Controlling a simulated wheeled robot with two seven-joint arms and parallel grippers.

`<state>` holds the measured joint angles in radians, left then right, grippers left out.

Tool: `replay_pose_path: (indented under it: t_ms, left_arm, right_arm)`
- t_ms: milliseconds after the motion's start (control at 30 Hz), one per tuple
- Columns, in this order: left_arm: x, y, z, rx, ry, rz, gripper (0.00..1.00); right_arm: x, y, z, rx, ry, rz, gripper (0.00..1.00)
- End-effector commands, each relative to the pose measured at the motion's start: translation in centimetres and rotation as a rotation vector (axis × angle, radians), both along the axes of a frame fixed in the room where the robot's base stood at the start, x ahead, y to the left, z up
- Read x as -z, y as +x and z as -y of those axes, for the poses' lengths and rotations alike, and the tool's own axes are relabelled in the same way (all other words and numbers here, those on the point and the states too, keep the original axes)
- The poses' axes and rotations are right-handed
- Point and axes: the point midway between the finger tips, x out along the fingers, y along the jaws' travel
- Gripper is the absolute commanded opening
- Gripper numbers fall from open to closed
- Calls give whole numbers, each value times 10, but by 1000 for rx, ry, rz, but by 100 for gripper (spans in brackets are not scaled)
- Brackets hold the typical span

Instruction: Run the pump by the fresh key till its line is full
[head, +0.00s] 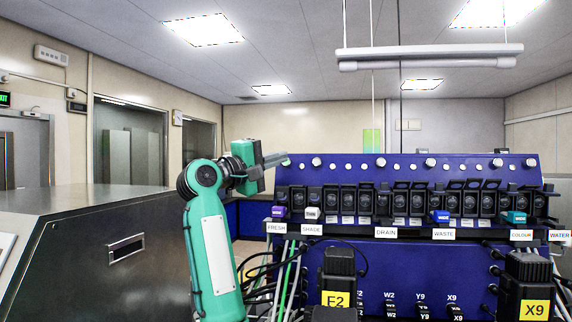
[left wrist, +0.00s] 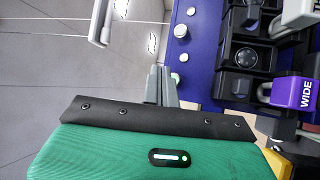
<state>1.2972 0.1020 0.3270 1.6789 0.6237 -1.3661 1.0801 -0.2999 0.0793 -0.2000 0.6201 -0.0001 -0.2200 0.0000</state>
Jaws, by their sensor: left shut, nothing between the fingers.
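The blue pump panel (head: 420,168) stands at the right, with a row of black pump heads and a row of pale round keys above them. The FRESH label (head: 277,227) is at the panel's left end, below a purple clip (head: 279,212). In the left wrist view this clip (left wrist: 292,94) reads WIDE. A small greenish key (head: 286,162) is at the panel's upper left. My left gripper (head: 277,159) is shut and empty, its tips close to that key; I cannot tell whether they touch. In the left wrist view the fingers (left wrist: 163,87) point at the panel beside pale keys. My right gripper is out of view.
A dark metal-topped cabinet (head: 90,240) fills the left. A lamp bar (head: 430,54) hangs above.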

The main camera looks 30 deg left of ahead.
Motion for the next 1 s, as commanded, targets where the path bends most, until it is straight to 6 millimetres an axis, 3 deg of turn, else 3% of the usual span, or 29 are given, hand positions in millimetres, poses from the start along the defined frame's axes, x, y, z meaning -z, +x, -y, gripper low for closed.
replay_pose_path:
  t_ms: [400,767,1000]
  left_arm:
    - [-8,-32,8,-1,0,1,0]
    - [-9,-32,8,-1,0,0,0]
    - [-6,-22,6,0,0,-2,0]
  right_arm:
    - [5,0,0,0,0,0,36]
    - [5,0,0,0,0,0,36]
    - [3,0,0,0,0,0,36]
